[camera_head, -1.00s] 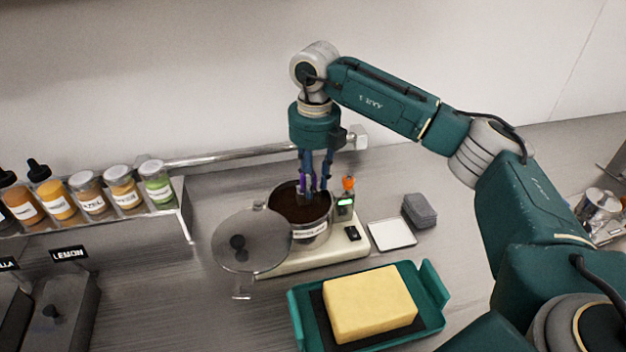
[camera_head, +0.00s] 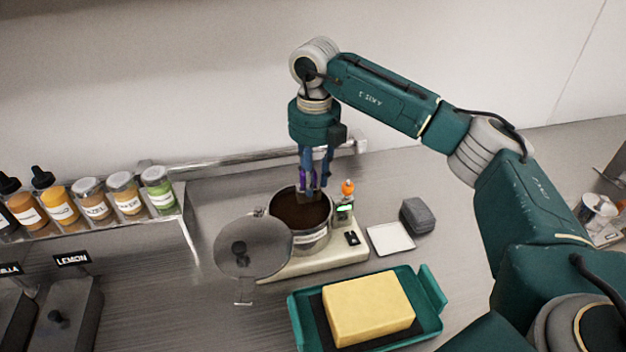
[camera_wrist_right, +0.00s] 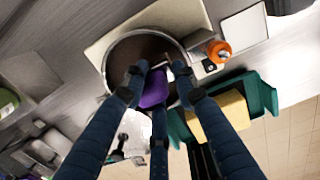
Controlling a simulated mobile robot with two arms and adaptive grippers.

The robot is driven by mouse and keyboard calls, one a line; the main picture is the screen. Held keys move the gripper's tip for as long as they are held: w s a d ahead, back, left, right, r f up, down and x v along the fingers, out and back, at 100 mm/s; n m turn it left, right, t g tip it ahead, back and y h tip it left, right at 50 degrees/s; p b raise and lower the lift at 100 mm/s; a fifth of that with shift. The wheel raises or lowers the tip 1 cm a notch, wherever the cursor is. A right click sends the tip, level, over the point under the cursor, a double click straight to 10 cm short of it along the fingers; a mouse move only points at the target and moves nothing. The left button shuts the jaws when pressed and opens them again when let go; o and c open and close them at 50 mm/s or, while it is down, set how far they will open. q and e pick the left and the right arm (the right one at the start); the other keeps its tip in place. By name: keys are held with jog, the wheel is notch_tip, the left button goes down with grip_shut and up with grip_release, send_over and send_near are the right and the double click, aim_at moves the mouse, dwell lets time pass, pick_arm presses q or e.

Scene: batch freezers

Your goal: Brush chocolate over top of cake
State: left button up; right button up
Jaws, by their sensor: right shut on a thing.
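My right gripper (camera_head: 314,182) points down over the pot of dark chocolate (camera_head: 302,210). It is shut on a purple-handled brush (camera_head: 303,180), whose purple handle also shows between the fingers in the right wrist view (camera_wrist_right: 153,88). The brush's lower end is at or just above the chocolate; I cannot tell whether it touches. The pale yellow cake (camera_head: 368,309) sits on a dark mat in the green tray (camera_head: 437,297), in front and to the right of the pot. Its top looks plain yellow. My left gripper is not in view.
The pot stands on a cream warmer base (camera_head: 335,251). A round glass lid (camera_head: 252,246) leans at its left. An orange-topped device (camera_head: 347,187), white square plate (camera_head: 391,237) and grey block (camera_head: 418,214) stand to the right. Jars (camera_head: 90,200) line a shelf at left.

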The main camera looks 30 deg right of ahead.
jog(key=shift+r+p, duration=1.25)
jog(key=shift+r, duration=0.95)
jog(key=shift+f, duration=0.1)
